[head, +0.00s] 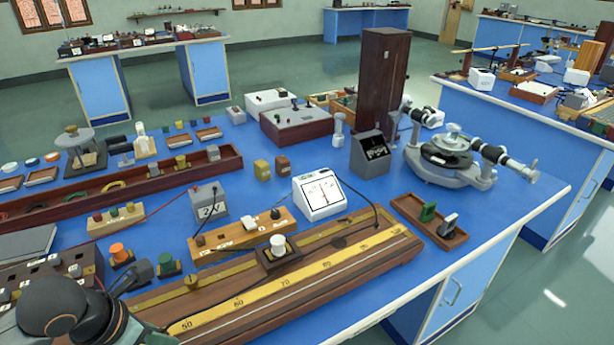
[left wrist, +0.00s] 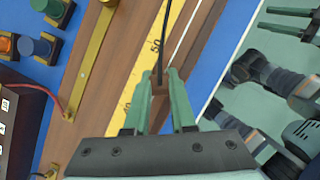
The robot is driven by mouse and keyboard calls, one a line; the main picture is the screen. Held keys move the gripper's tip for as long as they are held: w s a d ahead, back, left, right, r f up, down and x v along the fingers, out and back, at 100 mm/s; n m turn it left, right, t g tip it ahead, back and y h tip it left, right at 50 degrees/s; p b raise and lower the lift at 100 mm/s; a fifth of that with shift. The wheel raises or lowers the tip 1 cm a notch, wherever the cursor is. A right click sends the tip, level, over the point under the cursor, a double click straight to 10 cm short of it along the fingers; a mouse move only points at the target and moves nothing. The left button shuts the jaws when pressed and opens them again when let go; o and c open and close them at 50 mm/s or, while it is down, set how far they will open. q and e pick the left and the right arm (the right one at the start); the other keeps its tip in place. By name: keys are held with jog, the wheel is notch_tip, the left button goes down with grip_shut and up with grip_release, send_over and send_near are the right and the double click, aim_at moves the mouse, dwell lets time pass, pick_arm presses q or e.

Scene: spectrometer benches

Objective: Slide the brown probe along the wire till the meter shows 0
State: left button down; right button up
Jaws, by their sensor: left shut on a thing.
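The brown probe (left wrist: 160,88) is between the green fingertips of my left gripper (left wrist: 160,78) in the left wrist view, with a black lead running up from it. My left gripper is shut on it, over the wooden board (head: 334,275) beside the yellow scale, near the 50 mark. In the head view the gripper is mostly cut off at the bottom left and the probe is hidden. The thin pale wire (left wrist: 184,32) runs along the board; contact with the probe cannot be told. The white meter (head: 320,193) stands behind the board; its reading is too small to tell. My right gripper (left wrist: 287,20) is open and empty at the top right.
A brown block with a white knob (head: 278,241) sits on the board's back part. A brass post (head: 192,284) stands on the back strip. Coloured buttons (head: 118,252) and a wooden switch board (head: 243,233) are behind. A wooden tray (head: 417,213) lies at the right.

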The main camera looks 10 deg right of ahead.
pick_arm(q)
jog(key=shift+s+f, duration=0.2)
jog(key=shift+f, duration=0.15)
jog(key=c, duration=0.7)
grip_release()
jog(key=shift+w+r, duration=0.1)
jog(key=shift+w, duration=0.05)
jog(key=shift+r, duration=0.15)
